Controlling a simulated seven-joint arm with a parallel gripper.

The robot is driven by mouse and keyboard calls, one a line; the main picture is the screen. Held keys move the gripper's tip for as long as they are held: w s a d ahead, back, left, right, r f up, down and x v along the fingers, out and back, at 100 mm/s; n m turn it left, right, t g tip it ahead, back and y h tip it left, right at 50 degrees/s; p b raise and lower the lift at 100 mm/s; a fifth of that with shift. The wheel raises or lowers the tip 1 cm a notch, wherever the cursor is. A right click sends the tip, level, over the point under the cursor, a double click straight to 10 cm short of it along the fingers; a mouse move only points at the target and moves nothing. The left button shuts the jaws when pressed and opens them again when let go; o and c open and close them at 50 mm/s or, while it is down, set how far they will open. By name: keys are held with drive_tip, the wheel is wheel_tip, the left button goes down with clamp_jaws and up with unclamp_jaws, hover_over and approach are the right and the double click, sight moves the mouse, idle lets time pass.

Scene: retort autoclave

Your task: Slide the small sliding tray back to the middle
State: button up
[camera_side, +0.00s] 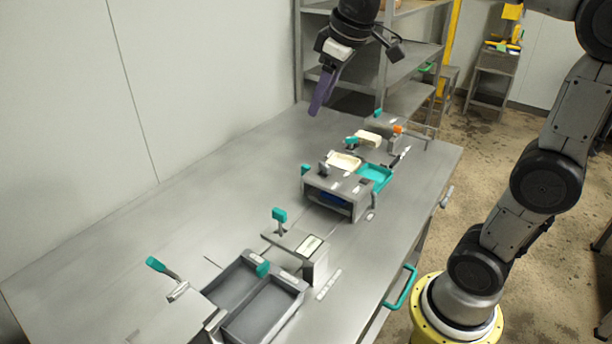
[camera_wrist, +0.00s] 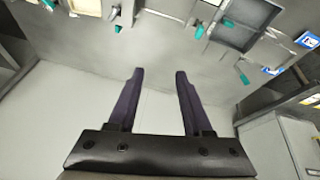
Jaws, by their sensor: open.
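My gripper (camera_side: 318,104) is high above the far left part of the bench in the side view, fingers pointing down. In the wrist view its two dark purple fingers (camera_wrist: 159,74) stand apart with nothing between them. A grey housing (camera_side: 342,192) stands mid-bench, with a small teal tray (camera_side: 375,175) and a small cream tray (camera_side: 343,160) at its top. Another cream piece (camera_side: 368,138) lies behind them. I cannot tell for certain which is the small sliding tray. My gripper is apart from all of these, to their left and higher.
A grey two-part bin (camera_side: 268,308) with teal-knobbed levers beside it fills the front of the bench. A teal-topped post (camera_side: 280,216) stands between bin and housing. An orange-knobbed fixture (camera_side: 398,130) is at the back. The bench's left side (camera_side: 150,215) is clear.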

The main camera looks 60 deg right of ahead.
drive_tip(key=w+d+f+m+g, duration=0.1)
drive_tip(key=w+d+f+g, duration=0.2)
drive_tip(key=w+d+f, duration=1.2)
drive_tip(key=shift+m+g+y, duration=0.3)
drive_tip(key=shift+m+g, duration=0.2)
drive_tip(key=shift+g, duration=0.2)
drive_tip(key=f, duration=0.6)
drive_tip(key=d+f, duration=0.1)
drive_tip(key=f, duration=1.2)
drive_tip(key=shift+w+d, duration=0.1)
drive_tip(key=shift+d, duration=0.25)
drive_tip(key=shift+c, duration=0.3)
clamp_jaws()
